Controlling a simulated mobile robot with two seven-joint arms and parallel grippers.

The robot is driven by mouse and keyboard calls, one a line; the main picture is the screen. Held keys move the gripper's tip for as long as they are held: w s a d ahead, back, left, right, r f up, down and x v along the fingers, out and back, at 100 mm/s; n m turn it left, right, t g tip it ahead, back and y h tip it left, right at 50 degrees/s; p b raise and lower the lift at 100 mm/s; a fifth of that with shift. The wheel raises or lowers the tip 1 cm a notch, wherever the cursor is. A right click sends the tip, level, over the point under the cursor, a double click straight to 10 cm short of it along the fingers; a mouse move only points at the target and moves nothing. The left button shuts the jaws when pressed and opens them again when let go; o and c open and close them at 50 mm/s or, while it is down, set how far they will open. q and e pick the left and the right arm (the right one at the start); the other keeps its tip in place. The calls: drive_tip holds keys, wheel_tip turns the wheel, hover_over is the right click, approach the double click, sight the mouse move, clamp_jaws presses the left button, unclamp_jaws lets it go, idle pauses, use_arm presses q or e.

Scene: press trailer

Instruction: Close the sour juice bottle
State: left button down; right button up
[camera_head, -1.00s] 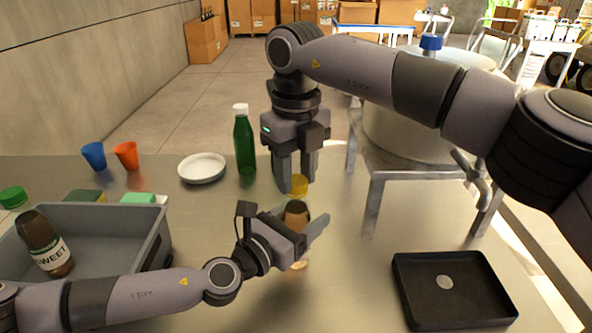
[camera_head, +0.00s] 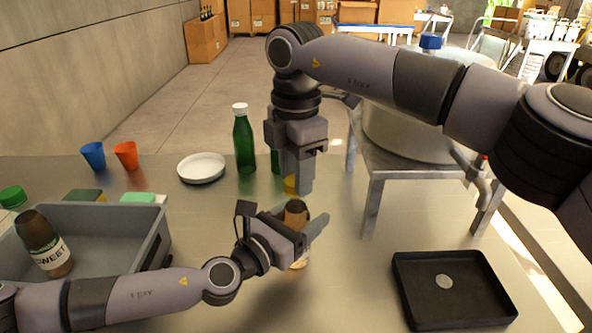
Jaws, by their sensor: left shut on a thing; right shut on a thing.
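A brown bottle (camera_head: 296,212) stands near the middle of the table, and its label is mostly hidden, so I cannot read it. My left gripper (camera_head: 300,222) is shut on the bottle's upper body from the left. My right gripper (camera_head: 296,187) points down from above and is shut on a yellow cap (camera_head: 290,184). The cap is at or just above the bottle's mouth; I cannot tell whether they touch. The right fingers hide part of the cap.
A grey crate (camera_head: 157,246) holding a bottle labelled SWEET (camera_head: 50,252) stands at left. A green bottle (camera_head: 244,145), white plate (camera_head: 202,168) and blue (camera_head: 94,155) and orange (camera_head: 126,155) cups are at the back. A black tray (camera_head: 408,290) is at right.

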drive_tip(key=m, duration=0.5)
drive_tip(key=o, duration=1)
drive_tip(key=shift+r, duration=2.3)
drive_tip(key=shift+c, duration=0.4)
